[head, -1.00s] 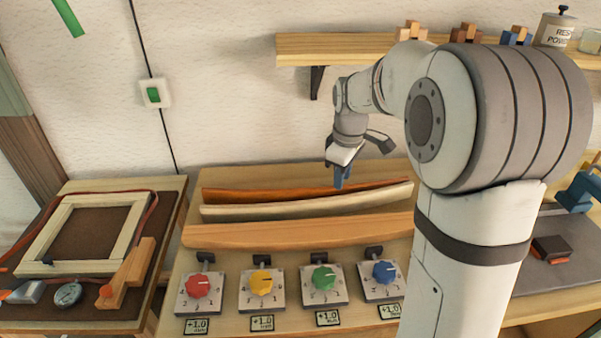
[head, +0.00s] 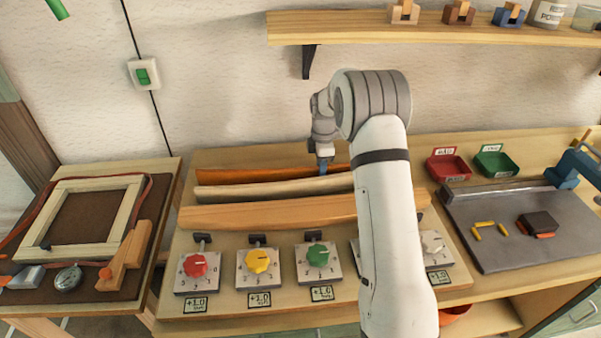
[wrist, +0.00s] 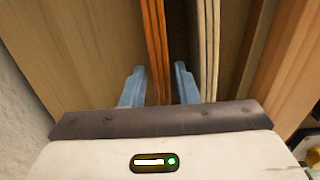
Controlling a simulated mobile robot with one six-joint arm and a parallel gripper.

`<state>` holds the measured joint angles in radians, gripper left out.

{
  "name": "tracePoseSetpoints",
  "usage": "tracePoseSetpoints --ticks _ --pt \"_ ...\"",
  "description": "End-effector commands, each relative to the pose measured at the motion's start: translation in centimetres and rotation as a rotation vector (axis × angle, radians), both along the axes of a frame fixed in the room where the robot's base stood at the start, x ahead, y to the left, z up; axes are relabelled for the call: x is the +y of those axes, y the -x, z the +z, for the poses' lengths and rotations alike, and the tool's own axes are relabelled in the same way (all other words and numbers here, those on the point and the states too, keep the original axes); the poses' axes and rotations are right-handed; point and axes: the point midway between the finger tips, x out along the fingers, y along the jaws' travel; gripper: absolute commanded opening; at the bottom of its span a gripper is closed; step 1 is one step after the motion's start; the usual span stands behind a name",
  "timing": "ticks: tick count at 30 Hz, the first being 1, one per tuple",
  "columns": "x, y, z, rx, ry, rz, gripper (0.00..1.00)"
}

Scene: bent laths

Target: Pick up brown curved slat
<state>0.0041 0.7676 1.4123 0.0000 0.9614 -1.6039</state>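The brown curved slat (head: 240,175) stands on edge at the back of the bench board, behind a pale slat (head: 260,188) and a thicker light-brown slat (head: 265,211). My gripper (head: 323,168) is at the brown slat's right part, pointing down. In the wrist view the brown slat (wrist: 154,35) runs between the two open blue fingers of my gripper (wrist: 159,75), with a gap on each side. The right finger sits between it and the pale slat (wrist: 205,40). The brown slat's right end is hidden by my arm in the head view.
A row of coloured dials, including a red one (head: 196,265), lies in front of the slats. The wall is close behind, with a shelf (head: 430,30) above. A frame (head: 90,215) lies at left; red (head: 448,167) and green (head: 494,163) bins stand at right.

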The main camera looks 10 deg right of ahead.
Motion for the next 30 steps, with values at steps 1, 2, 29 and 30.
tracePoseSetpoints --ticks 1,2,29,30 --pt "-0.1 0.1 -0.7 0.005 0.0 0.0 0.27" --pt "-0.1 0.1 -1.2 0.004 0.0 0.0 0.27" --pt "0.1 0.0 -3.2 0.0 0.0 0.0 0.0" --pt "0.1 0.0 -3.2 0.0 0.0 0.0 0.0"
